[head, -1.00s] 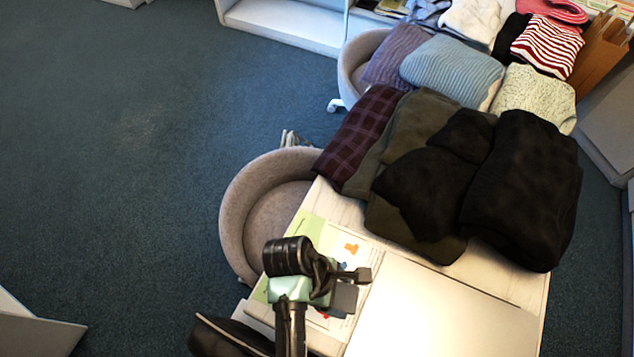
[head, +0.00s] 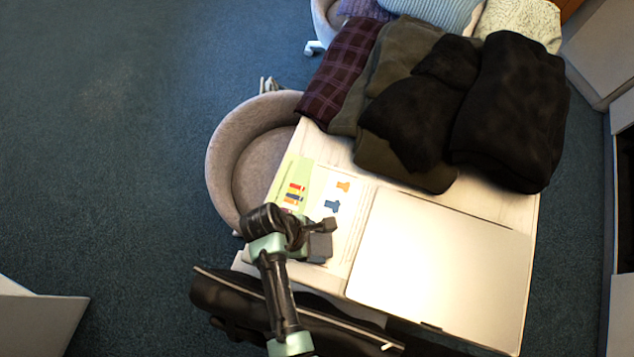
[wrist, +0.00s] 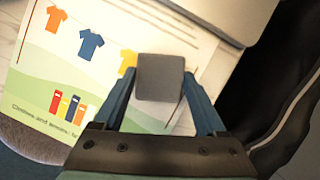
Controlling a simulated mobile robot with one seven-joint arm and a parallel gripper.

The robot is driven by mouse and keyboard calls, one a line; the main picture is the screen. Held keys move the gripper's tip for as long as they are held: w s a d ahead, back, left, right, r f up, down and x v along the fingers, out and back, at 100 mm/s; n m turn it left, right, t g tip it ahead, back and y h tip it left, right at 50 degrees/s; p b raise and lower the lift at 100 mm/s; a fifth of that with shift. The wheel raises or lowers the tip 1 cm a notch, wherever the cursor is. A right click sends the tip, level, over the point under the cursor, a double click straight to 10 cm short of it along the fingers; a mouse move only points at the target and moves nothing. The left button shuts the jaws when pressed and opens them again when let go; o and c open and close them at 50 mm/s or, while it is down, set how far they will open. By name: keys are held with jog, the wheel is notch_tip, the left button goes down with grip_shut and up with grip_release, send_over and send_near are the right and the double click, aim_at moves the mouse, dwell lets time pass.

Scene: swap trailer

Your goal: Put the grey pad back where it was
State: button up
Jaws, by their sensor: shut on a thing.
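The grey pad (wrist: 160,77) is a small dark grey square held between the fingertips of my gripper (wrist: 160,85) in the wrist view. In the head view my gripper (head: 319,236) is over the near left part of the white table, and the pad (head: 320,247) shows at its tip. Below the pad is a printed sheet (head: 308,182) with a green area and small coloured clothes pictures; it also shows in the wrist view (wrist: 60,65). I cannot tell whether the pad touches the sheet.
A closed silver laptop (head: 440,265) lies right of my gripper. Folded dark clothes (head: 510,110) fill the table's far end. A grey round-backed chair (head: 225,160) stands at the left edge. A black bag (head: 235,295) lies along the near edge.

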jog(key=shift+f, duration=0.15)
jog(key=o, duration=1.2)
jog(key=shift+o, duration=0.2)
jog(key=shift+r, duration=0.2)
